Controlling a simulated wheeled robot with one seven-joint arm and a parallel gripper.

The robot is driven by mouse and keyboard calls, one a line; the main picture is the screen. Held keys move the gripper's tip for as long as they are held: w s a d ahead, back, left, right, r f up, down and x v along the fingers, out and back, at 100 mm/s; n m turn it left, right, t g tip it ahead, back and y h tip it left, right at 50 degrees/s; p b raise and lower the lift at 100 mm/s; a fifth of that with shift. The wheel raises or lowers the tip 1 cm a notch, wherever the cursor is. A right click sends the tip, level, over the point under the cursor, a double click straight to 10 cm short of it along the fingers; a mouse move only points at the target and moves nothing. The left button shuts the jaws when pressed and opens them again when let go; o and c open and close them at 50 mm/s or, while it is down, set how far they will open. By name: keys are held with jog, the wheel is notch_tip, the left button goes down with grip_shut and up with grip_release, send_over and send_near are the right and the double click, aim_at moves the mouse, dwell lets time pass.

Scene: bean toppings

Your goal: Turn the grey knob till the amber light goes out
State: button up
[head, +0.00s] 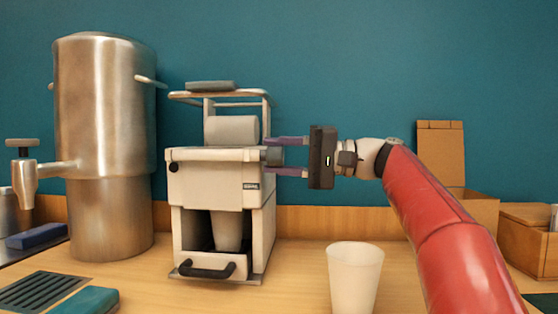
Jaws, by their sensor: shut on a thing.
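The white machine (212,180) stands on the counter, left of centre. The grey knob (273,156) sticks out from the upper right side of its body. My gripper (288,156) reaches in from the right, with one purple finger above the knob and one below it, shut on it. The fingers partly cover the knob's edges. I cannot make out an amber light on the faces that show. A small dark round part (173,167) is on the machine's front left.
A pale cup (227,231) stands inside the machine's lower bay, above a black handle (207,271). A white cup (355,278) stands in front of my arm. A tall metal urn (108,150) is at left. Wooden boxes (525,236) and a paper bag (440,153) are at right.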

jog(key=shift+n, duration=0.6)
jog(key=o, duration=1)
jog(key=shift+s+d+f, duration=0.1)
jog(key=shift+s+d, duration=0.15)
jog(key=shift+d, duration=1.05)
jog(key=shift+s+d, duration=0.2)
jog(key=shift+d, duration=1.1)
jog(key=shift+s+d+f, duration=0.1)
jog(key=shift+s+d, duration=0.15)
jog(key=shift+d, duration=1.05)
